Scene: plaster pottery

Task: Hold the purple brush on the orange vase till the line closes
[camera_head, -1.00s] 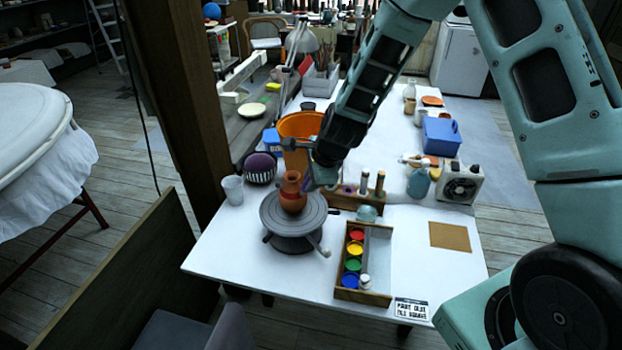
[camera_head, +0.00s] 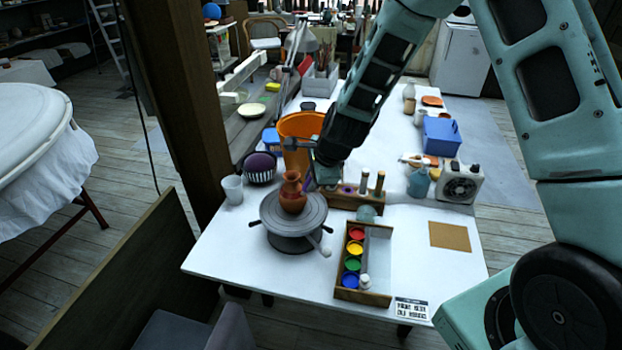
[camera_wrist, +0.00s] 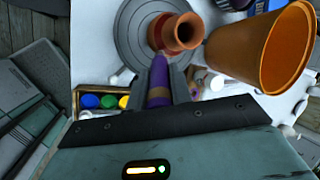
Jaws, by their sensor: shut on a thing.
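The orange vase (camera_head: 292,198) stands upright on the grey turntable (camera_head: 270,214) on the white table. A darker red band shows on its body. My gripper (camera_head: 318,180) is just right of the vase. In the wrist view my gripper (camera_wrist: 160,82) is shut on the purple brush (camera_wrist: 157,94). The brush points at the body of the vase (camera_wrist: 184,32). Its tip is hidden or too small, so I cannot tell whether it touches the vase.
An orange bucket (camera_head: 298,127) stands close behind the vase. A wooden tray of paint pots (camera_head: 352,295) is in front to the right. A wooden tool stand (camera_head: 343,202) is right of my gripper. A white cup (camera_head: 232,188) is left.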

